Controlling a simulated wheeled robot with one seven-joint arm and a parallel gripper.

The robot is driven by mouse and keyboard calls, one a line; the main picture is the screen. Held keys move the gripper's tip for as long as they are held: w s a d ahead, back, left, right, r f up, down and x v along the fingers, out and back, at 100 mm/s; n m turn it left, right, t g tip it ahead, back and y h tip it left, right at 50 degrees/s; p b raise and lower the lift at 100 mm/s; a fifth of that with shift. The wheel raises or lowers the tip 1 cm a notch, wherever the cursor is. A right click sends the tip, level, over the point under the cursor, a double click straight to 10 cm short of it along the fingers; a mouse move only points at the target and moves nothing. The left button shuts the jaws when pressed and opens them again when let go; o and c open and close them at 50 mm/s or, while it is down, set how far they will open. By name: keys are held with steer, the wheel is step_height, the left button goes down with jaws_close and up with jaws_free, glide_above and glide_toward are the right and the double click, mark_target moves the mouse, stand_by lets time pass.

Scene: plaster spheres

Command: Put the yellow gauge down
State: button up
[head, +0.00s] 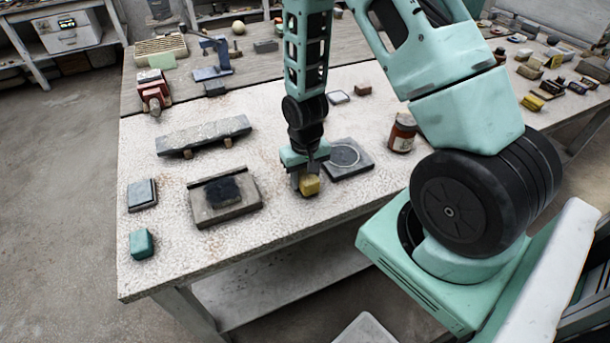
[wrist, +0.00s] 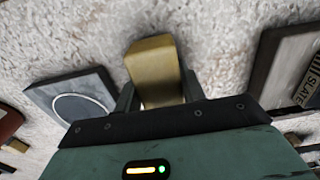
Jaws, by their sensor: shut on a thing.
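The yellow gauge (head: 309,185) is a small yellow block at the tips of my gripper (head: 306,178), over the light speckled table top near its front edge. In the wrist view the yellow gauge (wrist: 155,68) sits between the two dark fingers of my gripper (wrist: 158,92), which are shut on it. The fingers and palm hide part of it. I cannot tell whether its underside touches the table.
A grey plate with a pale ring (head: 347,158) lies close to the right of the gripper. A slate block with a dark patch (head: 226,196) lies to the left. A brown jar (head: 402,133) stands further right. Bare table (head: 290,225) shows in front.

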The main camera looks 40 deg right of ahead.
mark_target(305, 172)
steer(key=shift+f, duration=0.2)
steer(key=o, duration=0.9)
step_height(305, 172, up, 12)
steer(key=shift+b, duration=0.7)
steer(key=s+a+r+n, duration=0.3)
steer(key=s+a, duration=0.3)
steer(key=a, duration=0.1)
steer(key=s+a+r+n, duration=0.4)
steer(key=s+a, duration=0.1)
steer(key=a, duration=0.3)
steer(key=s+a+r+n, duration=0.4)
steer(key=s+a, duration=0.2)
steer(key=a, duration=0.1)
steer(key=shift+s+a+y, duration=0.3)
steer(key=shift+s, duration=0.05)
